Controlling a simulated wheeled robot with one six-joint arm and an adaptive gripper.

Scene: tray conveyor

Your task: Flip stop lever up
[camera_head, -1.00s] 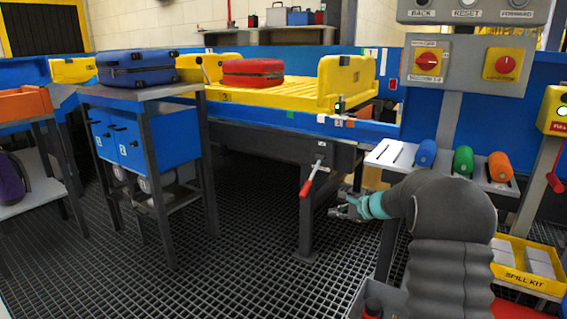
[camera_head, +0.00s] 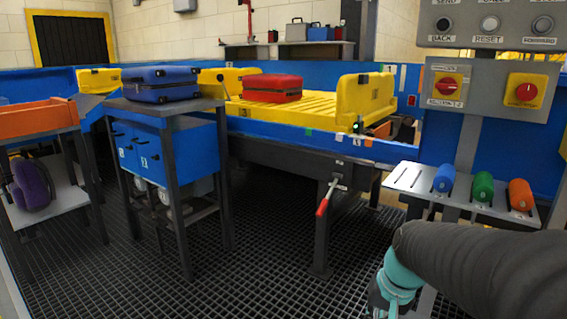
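A lever with a red grip (camera_head: 322,207) and a pale metal shaft is mounted on the dark conveyor frame, near the top of a front leg. It slants downward to the left, with the red grip at its lower end. I see no label on it, but it is the only lever in view now. My gripper (camera_head: 388,308) is at the bottom edge, below and to the right of the lever and apart from it. The teal wrist shows, but the fingers are cut off or hidden, so their opening is unclear.
A red suitcase (camera_head: 272,88) lies on the yellow tray (camera_head: 365,103) on the conveyor. A blue suitcase (camera_head: 160,84) lies on the dark stand (camera_head: 200,98) to the left. A shelf (camera_head: 405,178) with blue, green and orange rollers is at right. Open grating floor (camera_head: 270,265) lies below the lever.

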